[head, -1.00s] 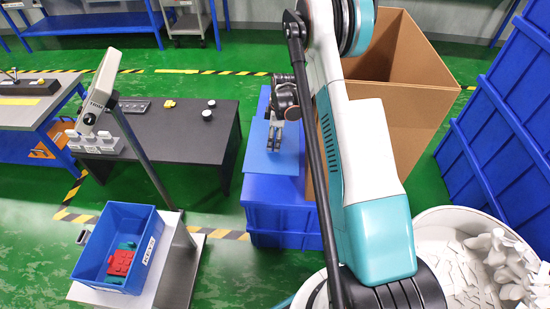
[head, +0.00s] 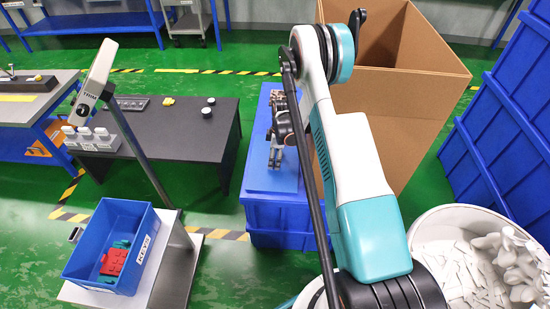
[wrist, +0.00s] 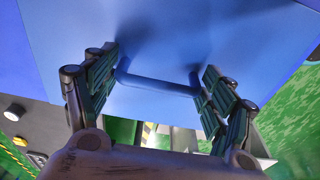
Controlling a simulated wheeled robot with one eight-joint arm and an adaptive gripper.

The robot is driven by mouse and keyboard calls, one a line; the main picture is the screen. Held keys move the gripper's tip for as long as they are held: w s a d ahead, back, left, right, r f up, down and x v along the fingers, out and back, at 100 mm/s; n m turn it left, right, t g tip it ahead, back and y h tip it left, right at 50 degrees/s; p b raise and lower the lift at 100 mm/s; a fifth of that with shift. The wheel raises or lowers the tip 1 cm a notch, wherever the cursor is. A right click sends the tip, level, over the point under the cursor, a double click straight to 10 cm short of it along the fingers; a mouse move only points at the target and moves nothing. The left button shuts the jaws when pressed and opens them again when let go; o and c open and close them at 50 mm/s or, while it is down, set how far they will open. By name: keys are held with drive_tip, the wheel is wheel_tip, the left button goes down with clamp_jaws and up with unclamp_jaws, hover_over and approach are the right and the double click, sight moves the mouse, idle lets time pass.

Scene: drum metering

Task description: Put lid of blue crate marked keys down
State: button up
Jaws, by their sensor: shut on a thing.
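The blue crate marked keys (head: 108,228) is open at lower left in the head view, its label on its right side; red and teal pieces (head: 114,261) lie inside. The lid (head: 262,176) is a flat blue panel over a blue box, well right of that crate. My gripper (head: 276,163) is at the lid, shut on its bar handle. In the wrist view, the lid (wrist: 190,35) fills the top and its handle (wrist: 158,84) spans between my fingers (wrist: 160,95). Whether the lid touches the box is unclear.
The blue box (head: 275,222) stands beside a tall open cardboard box (head: 420,120). The keys crate sits on a pale platform (head: 172,262) with a slanted post (head: 140,150) beside it. A dark table (head: 190,130) stands behind. A white drum (head: 430,225) holds white pieces.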

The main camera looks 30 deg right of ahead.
drive_tip(key=o, duration=1.3)
drive_tip(key=r+p, duration=0.1)
drive_tip(key=r, duration=0.1)
drive_tip(key=r+p, duration=0.1)
drive_tip(key=r, duration=0.2)
drive_tip(key=r+p, duration=0.1)
drive_tip(key=r, duration=0.1)
drive_tip(key=shift+s+d+r, duration=0.25)
drive_tip(key=shift+d+r, duration=0.1)
drive_tip(key=shift+d, duration=0.05)
